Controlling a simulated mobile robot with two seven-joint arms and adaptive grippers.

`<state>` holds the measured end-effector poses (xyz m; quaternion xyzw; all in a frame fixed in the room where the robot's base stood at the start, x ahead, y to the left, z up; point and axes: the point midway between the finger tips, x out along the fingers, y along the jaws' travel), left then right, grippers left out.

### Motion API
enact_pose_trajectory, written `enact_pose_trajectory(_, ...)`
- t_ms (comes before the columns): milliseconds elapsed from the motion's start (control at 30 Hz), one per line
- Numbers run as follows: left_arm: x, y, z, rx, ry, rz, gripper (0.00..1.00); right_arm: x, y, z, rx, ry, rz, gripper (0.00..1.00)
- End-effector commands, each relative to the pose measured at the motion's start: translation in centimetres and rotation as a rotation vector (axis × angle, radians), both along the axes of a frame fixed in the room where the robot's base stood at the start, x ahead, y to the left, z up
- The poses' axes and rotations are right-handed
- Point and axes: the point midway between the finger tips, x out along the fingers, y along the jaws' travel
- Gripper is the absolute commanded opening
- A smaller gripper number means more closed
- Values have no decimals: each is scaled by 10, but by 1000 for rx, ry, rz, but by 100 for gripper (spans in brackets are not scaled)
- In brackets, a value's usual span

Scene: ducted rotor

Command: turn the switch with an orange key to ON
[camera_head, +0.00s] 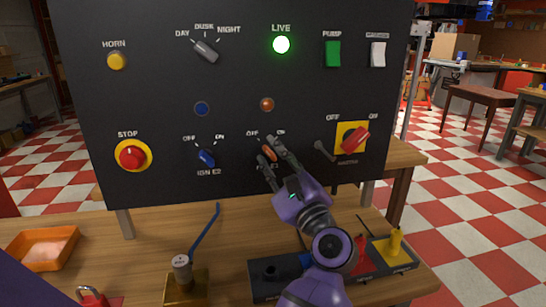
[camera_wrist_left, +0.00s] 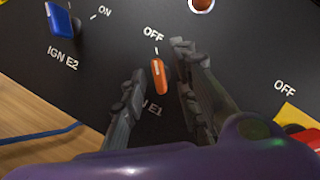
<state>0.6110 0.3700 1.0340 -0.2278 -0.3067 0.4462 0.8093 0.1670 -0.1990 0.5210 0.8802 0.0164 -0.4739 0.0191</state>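The switch with the orange key (camera_head: 269,153) is on the black panel, above the partly hidden "E1" label. In the left wrist view the orange key (camera_wrist_left: 159,77) points at the OFF mark. The ON label (camera_head: 281,132) is up and right of it in the head view. My left gripper (camera_head: 267,151) is at the panel with its fingers apart, one on each side of the key. In the left wrist view a gap shows between each finger of the left gripper (camera_wrist_left: 159,64) and the key. My right gripper is not in view.
A blue-key switch (camera_head: 206,158), IGN E2, is to the left. A red master switch (camera_head: 354,140) on a yellow plate is to the right. A red stop button (camera_head: 132,155) is farther left. A blue-handled lever (camera_head: 204,232) stands on the table before the panel.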

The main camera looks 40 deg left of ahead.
Motion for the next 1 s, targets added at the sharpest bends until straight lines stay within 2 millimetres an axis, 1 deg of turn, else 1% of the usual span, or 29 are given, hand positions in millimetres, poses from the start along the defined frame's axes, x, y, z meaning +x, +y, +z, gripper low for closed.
enact_pose_trajectory(200, 0, 1, 0, 0, 0, 0, 28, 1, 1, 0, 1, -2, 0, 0)
enact_pose_trajectory(267, 0, 1, 0, 0, 0, 0, 22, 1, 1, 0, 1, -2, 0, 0)
enact_pose_trajectory(400, 0, 0, 0, -1, 0, 1, 3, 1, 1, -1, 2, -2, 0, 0)
enact_pose_trajectory(433, 0, 0, 0, -1, 0, 1, 0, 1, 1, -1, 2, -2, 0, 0)
enact_pose_trajectory(767, 0, 1, 0, 8, 11, 1, 0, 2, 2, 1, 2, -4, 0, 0)
enact_pose_trajectory(1000, -1, 1, 0, 70, 82, 2, 0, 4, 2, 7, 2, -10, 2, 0)
